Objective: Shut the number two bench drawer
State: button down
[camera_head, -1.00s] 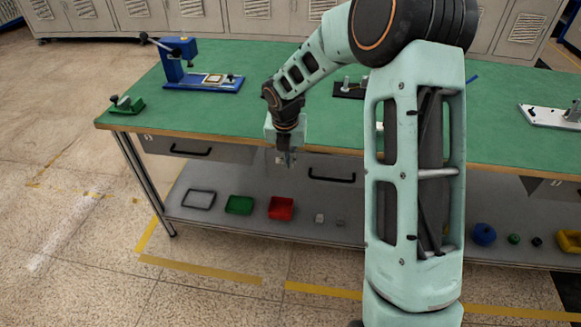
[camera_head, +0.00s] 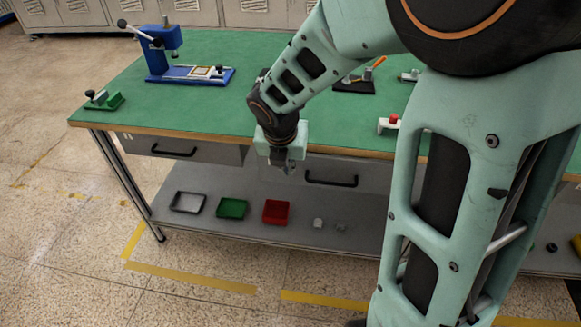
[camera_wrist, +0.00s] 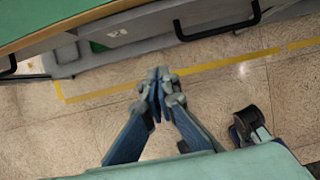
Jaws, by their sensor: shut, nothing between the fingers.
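The number two bench drawer (camera_head: 352,171) is the grey drawer under the bench top, right of the first drawer. Its front stands out from the bench edge, so it looks partly open. Its dark bar handle (camera_head: 331,181) also shows at the top of the wrist view (camera_wrist: 218,33). My gripper (camera_head: 287,169) hangs in front of the bench edge, by the left part of this drawer. In the wrist view its fingertips (camera_wrist: 159,78) meet with nothing between them, over the floor and apart from the drawer front in the picture. Any contact is hidden in the head view.
The first drawer (camera_head: 180,148) is at the left. The green bench top (camera_head: 240,110) carries a blue press (camera_head: 165,60) and a red-topped fixture (camera_head: 390,122). A lower shelf (camera_head: 250,228) holds small trays, including a red one (camera_head: 276,212). Yellow-taped floor lies clear in front.

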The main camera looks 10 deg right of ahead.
jog(key=w+d+f+b, duration=0.2)
jog(key=w+f+b, duration=0.2)
jog(key=w+f, duration=0.3)
jog(key=shift+f+b, duration=0.4)
jog(key=shift+f, duration=0.3)
jog(key=shift+d, duration=0.1)
jog(key=shift+w+d+p, duration=0.2)
jog(key=shift+w+p, duration=0.4)
jog(key=shift+w, duration=0.05)
jog(key=shift+w+d+p, duration=0.2)
jog(key=shift+w+p, duration=0.4)
jog(key=shift+s, duration=0.1)
